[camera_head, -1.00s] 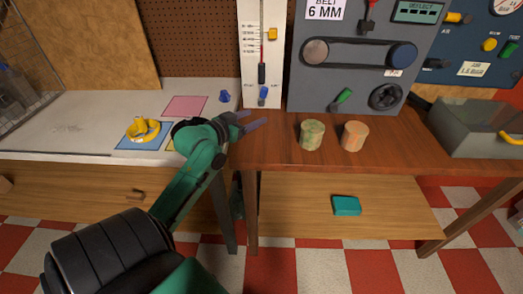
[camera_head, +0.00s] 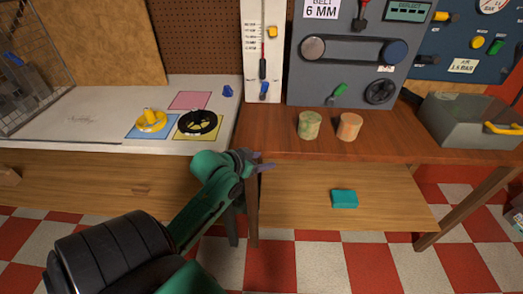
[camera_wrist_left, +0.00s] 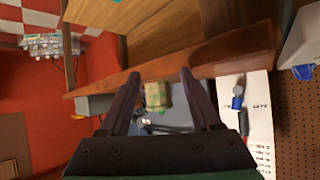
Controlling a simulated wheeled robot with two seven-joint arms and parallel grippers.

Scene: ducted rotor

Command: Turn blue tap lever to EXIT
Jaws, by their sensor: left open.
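A small blue lever (camera_head: 264,90) sits low on the white scale panel (camera_head: 251,72), below a black part and a red line. No EXIT mark is readable. In the left wrist view a blue lever (camera_wrist_left: 237,103) shows on the white panel, right of the fingers. My left gripper (camera_head: 263,161) is in front of the wooden table's front edge, well below and apart from the lever. In the left wrist view its two fingers (camera_wrist_left: 160,75) are spread with nothing held between them. My right gripper is not in view.
A green round block (camera_head: 310,126) and an orange one (camera_head: 349,127) stand on the wooden table (camera_head: 275,142). A grey machine (camera_head: 340,75) stands behind. The white bench (camera_head: 75,115) holds a yellow ring (camera_head: 151,121), a black ring (camera_head: 198,122) and a blue piece (camera_head: 228,91).

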